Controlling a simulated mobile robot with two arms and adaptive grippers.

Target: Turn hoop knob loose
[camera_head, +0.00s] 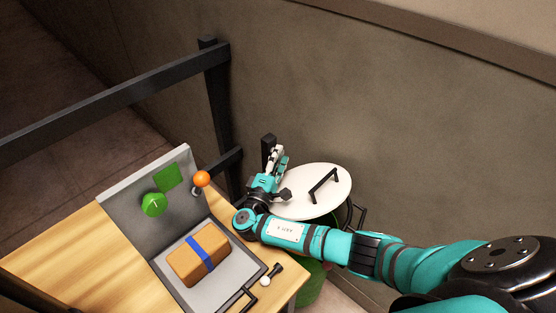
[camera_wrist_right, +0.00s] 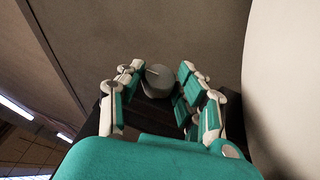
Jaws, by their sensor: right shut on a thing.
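My right gripper (camera_head: 277,166) is at the left edge of a round white lid (camera_head: 300,205), beside a dark upright block (camera_head: 268,146). In the right wrist view its fingers (camera_wrist_right: 162,76) are closed around a grey round knob (camera_wrist_right: 158,84) with a light line on its face. The knob cannot be made out in the head view, where the fingers and the dark block are in front. The lid has a black bar handle (camera_head: 323,186) and its pale surface also fills the right side of the wrist view (camera_wrist_right: 290,80). My left gripper is not in view.
A wooden table (camera_head: 70,245) holds a grey case (camera_head: 125,192) with a green round knob (camera_head: 153,204), an orange ball lever (camera_head: 201,179) and a brown packet (camera_head: 185,268) with a blue band. A dark railing (camera_head: 120,96) and a wall (camera_head: 380,110) stand behind.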

